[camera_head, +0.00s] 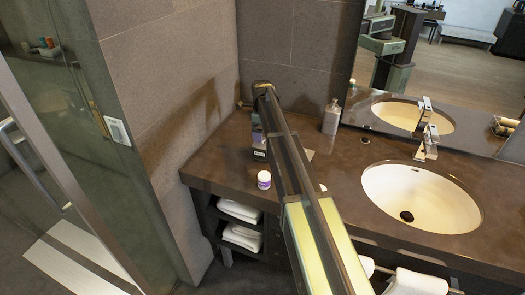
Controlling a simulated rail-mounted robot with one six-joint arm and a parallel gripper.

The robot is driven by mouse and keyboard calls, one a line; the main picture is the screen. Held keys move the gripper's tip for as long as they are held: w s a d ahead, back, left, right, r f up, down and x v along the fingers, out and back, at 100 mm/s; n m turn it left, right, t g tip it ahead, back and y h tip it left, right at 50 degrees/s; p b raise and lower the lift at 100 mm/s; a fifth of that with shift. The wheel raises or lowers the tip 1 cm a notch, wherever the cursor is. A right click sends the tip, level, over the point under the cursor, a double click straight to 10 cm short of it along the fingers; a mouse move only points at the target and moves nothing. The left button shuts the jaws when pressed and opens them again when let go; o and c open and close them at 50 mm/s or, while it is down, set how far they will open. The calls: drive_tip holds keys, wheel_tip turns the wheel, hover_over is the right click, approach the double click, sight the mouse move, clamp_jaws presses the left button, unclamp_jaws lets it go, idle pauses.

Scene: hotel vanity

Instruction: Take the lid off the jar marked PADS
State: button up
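No lettering can be read at this size, so I cannot tell which container is marked PADS. A small jar with a white top and a purple band (264,181) stands near the front edge of the dark counter (220,167), left of my arm. Another small pale item (323,188) shows just right of my arm, partly hidden by it. My arm crosses the middle of the view and covers part of the counter. My gripper cannot be made out; it may be hidden behind the arm.
Dark and bluish items (258,140) stand close behind my arm's left side. A pale bottle (331,117) stands at the back by the mirror (470,60). The basin (421,197) and tap (427,143) are at right. Towels (241,211) lie below. The counter's left end is clear.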

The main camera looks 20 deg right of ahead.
wheel_tip(320, 180, down, 5)
drive_tip(key=b, duration=0.5)
drive_tip(key=shift+d+f, duration=0.1)
drive_tip(key=shift+f, duration=0.1)
drive_tip(key=shift+r, duration=0.25)
drive_tip(key=c, duration=0.9)
